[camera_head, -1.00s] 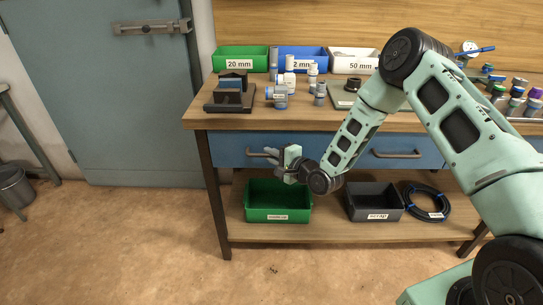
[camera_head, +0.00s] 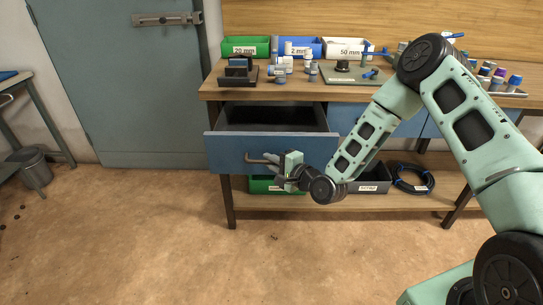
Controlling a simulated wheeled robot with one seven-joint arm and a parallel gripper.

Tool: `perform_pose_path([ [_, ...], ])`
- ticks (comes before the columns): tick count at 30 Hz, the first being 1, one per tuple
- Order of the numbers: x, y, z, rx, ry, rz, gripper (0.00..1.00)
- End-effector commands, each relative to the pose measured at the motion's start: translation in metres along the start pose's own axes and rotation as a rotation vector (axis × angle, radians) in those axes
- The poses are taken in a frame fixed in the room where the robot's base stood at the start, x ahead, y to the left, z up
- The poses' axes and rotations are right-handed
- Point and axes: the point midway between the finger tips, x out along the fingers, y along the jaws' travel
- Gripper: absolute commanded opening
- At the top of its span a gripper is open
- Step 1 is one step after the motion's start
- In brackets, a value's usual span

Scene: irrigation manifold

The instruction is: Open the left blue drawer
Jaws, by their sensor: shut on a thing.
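The left blue drawer (camera_head: 228,152) is pulled well out from the workbench, and its dark inside shows from above. Its grey bar handle (camera_head: 256,160) is on the front panel. My gripper (camera_head: 282,166) is at the right part of the handle and shut on it. The gripper and wrist hide that end of the handle and part of the drawer front.
The bench top (camera_head: 302,95) holds green, blue and white bins, bottles and fittings. A second blue drawer (camera_head: 352,120) is shut, partly behind my arm. A green bin (camera_head: 262,186), a dark bin (camera_head: 372,182) and a coiled hose (camera_head: 412,178) are on the lower shelf. The floor in front is clear.

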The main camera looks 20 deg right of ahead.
Motion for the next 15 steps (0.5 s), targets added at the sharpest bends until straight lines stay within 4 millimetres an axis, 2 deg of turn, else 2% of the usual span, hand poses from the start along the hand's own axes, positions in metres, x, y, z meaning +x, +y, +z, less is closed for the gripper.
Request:
perform_pose_path([
  [6,-0.028,0.009,0.027,0.004,0.000,0.004,0.00],
  [15,-0.048,0.014,0.046,0.001,0.002,0.002,0.00],
])
